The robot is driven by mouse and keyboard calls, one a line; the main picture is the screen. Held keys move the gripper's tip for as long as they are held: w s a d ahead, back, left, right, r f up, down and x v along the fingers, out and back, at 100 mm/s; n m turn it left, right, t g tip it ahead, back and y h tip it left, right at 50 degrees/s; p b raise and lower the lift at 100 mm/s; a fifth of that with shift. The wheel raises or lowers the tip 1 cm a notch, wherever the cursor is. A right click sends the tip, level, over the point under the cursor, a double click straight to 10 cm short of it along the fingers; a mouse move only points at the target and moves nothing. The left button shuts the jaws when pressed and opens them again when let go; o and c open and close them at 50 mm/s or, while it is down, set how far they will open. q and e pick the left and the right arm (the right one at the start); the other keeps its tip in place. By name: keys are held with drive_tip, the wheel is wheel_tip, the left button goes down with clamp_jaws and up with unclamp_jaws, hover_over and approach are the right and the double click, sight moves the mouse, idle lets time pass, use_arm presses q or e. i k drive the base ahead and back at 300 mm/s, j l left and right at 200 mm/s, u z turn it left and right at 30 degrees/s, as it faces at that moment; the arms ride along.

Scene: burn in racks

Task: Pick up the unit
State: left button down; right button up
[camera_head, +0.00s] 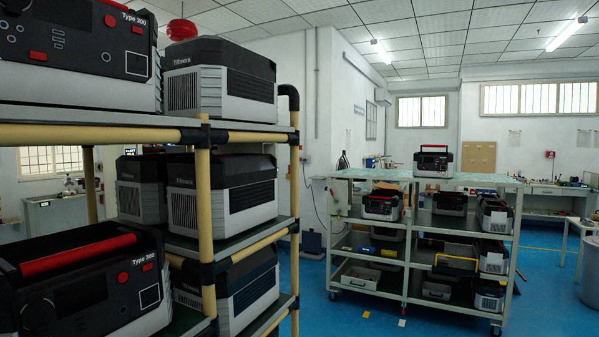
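Several black and grey units are in view, and I cannot tell which one the task means. One unit (434,161) with a handle stands alone on the top of a wheeled rack (412,178) across the room. Close on the left, a rack with yellow posts (204,225) holds more units. One with a red handle (85,285) sits on its lower shelf, and one marked Type 300 (80,50) sits on its upper shelf. Other units (222,80) stand behind them. Neither of my grippers is in view.
The near rack fills the left side, close to me. Blue floor (350,312) lies open between the two racks. The wheeled rack's lower shelves hold several units and bins. A workbench (555,192) runs along the back right wall. A rounded grey bin (591,270) is at the right edge.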

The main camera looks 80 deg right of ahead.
sight(425, 165)
drive_tip(key=z, duration=3.3)
drive_tip(key=i+l, duration=0.1)
drive_tip(key=i, duration=0.25)
drive_tip(key=i+l+z, duration=0.15)
drive_tip(key=i, duration=0.25)
drive_tip(key=i+u, duration=0.2)
drive_tip(key=i, duration=2.25)
drive_tip(key=i+j+z, duration=0.1)
drive_tip(key=i, duration=0.3)
drive_tip(key=i+j+z, duration=0.1)
drive_tip(key=i+j, duration=0.15)
drive_tip(key=i, duration=0.1)
